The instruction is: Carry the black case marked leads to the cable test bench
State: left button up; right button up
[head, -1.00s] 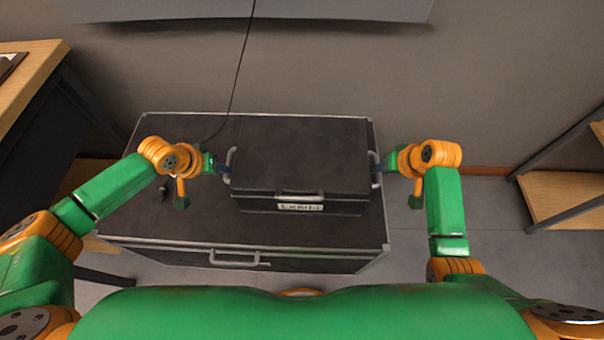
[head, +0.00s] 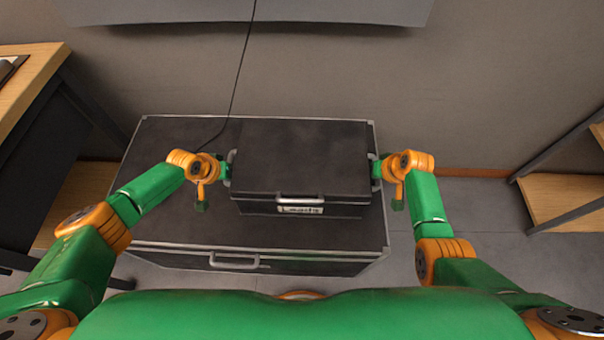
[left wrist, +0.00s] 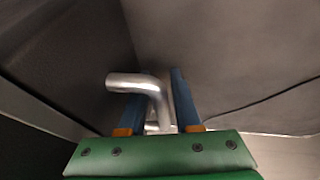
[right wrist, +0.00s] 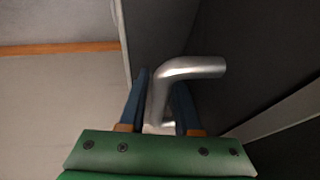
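The black case (head: 300,160) with a white label lies flat on a larger black trunk (head: 180,225). The label (head: 300,210) seems to read "Leads". A silver handle sits on each short side. My left gripper (head: 228,170) is at the left handle; in the left wrist view its fingers (left wrist: 158,105) stand either side of the silver bar (left wrist: 130,83). My right gripper (head: 377,170) is at the right handle; in the right wrist view its fingers (right wrist: 160,105) stand either side of that bar (right wrist: 195,67). Both look open around the bars, with little gap. The case rests on the trunk.
A thin cable (head: 238,80) hangs down the wall behind and lies on the trunk's left part. A wooden-topped bench (head: 30,80) stands at the left, and a wooden shelf unit (head: 560,195) at the right. Floor (head: 470,220) shows free right of the trunk.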

pick_arm(q)
grip_shut()
pick_arm(e)
grip_shut()
dwell(0.9)
pick_arm(q)
jog(key=shift+r, duration=0.1)
